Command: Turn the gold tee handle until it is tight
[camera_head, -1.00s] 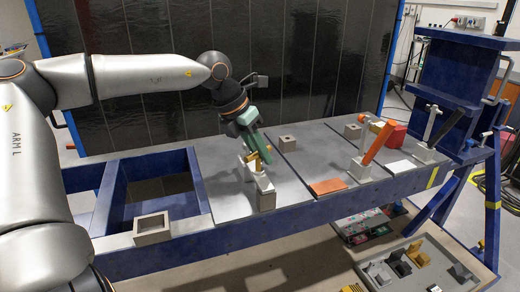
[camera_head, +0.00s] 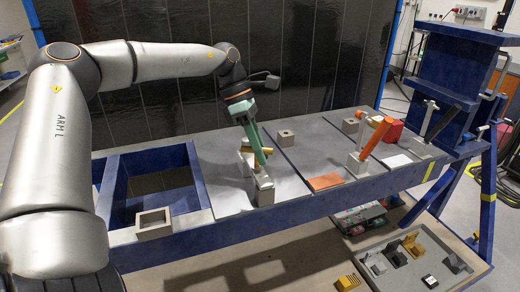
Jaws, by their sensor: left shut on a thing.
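My left gripper (camera_head: 261,156) comes down from above, tilted, and is shut on the gold tee handle. The exact contact of the fingertips is too small to see. My right gripper is not in view.
An orange lever (camera_head: 375,138) stands on another fixture to the right, near a red block (camera_head: 393,131). A blue open-topped bin frame (camera_head: 118,190) is at the left. A dark panel (camera_head: 290,60) stands behind the table.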

